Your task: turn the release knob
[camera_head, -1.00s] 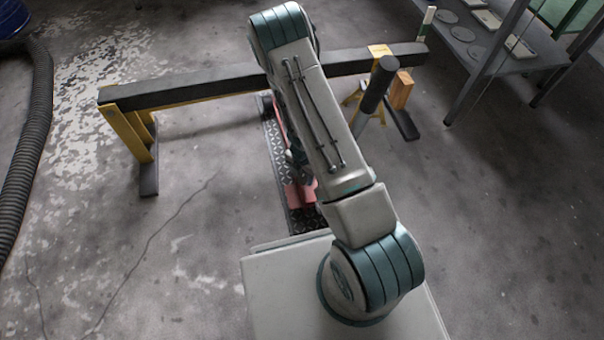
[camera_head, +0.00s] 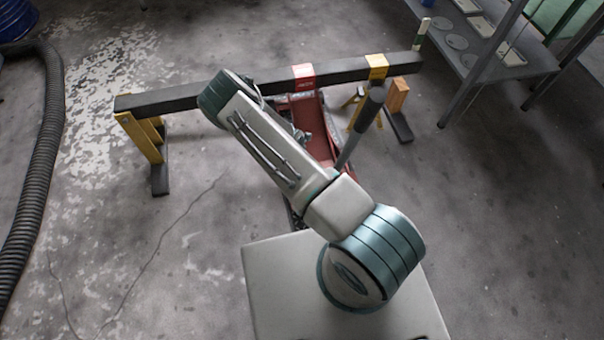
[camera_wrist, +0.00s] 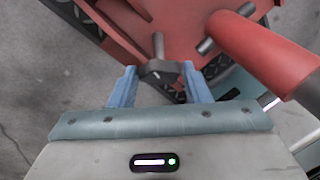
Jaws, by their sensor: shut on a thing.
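The release knob (camera_wrist: 160,69) is a small dark grey piece with a thin stem, in the upper middle of the wrist view. It sits against the red body of a floor jack (camera_wrist: 195,20). My gripper (camera_wrist: 159,73) has its two blue fingers on either side of the knob and is shut on it. In the head view the red jack (camera_head: 309,118) lies under the beam, partly behind my arm. The knob and my fingertips cannot be made out clearly there.
A black beam (camera_head: 215,90) on yellow stands (camera_head: 140,140) crosses above the jack. A dark-gripped jack handle (camera_head: 372,103) rises right of my arm. A thick red cylinder (camera_wrist: 262,48) is close right of my gripper.

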